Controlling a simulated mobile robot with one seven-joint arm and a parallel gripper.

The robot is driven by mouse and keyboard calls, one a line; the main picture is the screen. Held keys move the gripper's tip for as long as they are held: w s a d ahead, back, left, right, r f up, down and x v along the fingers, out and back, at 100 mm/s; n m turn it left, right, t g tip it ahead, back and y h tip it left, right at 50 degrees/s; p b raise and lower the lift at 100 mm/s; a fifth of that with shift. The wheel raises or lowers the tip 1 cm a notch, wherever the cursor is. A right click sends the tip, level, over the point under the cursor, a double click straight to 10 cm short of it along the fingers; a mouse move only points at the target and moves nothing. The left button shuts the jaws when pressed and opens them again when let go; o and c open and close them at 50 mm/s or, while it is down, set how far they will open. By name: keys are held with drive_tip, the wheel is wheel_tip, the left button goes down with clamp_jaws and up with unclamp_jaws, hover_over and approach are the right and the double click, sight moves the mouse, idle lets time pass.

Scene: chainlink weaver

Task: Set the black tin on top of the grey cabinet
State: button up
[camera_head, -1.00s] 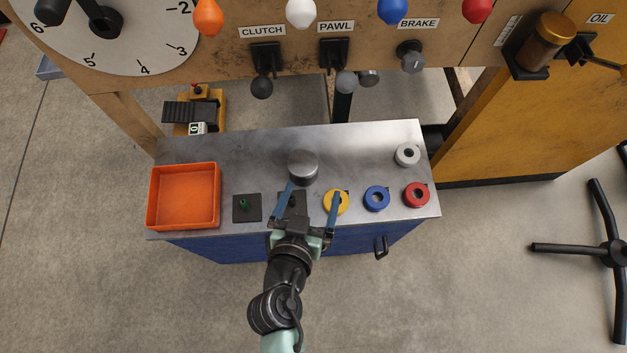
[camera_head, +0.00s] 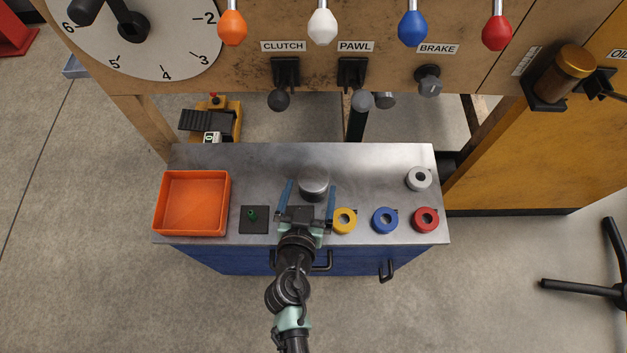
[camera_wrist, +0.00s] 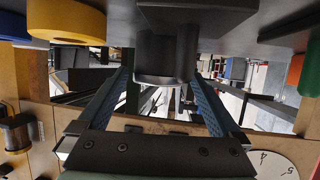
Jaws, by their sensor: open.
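A round dark tin with a shiny grey lid (camera_head: 314,181) stands upright on the steel bench top, near its middle. It is the likely black tin. In the wrist view it is a dark cylinder (camera_wrist: 163,55) between the two blue fingers, in a picture that is upside down. My gripper (camera_head: 309,190) is open, its fingers on either side of the tin. Gaps show beside the tin, and I cannot tell whether either finger touches it. No grey cabinet is clearly recognisable; the bench has a grey top and blue drawer fronts.
An orange tray (camera_head: 160,225) and a dark plate with a green peg (camera_head: 252,215) lie left of the tin. Yellow (camera_head: 344,220), blue (camera_head: 384,220), red (camera_head: 425,219) and white (camera_head: 418,179) rolls lie right. A lever panel (camera_head: 340,47) overhangs the back. Bare steel shows behind the tin.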

drive_tip(key=shift+x, duration=2)
drive_tip(key=shift+d+f, duration=0.1)
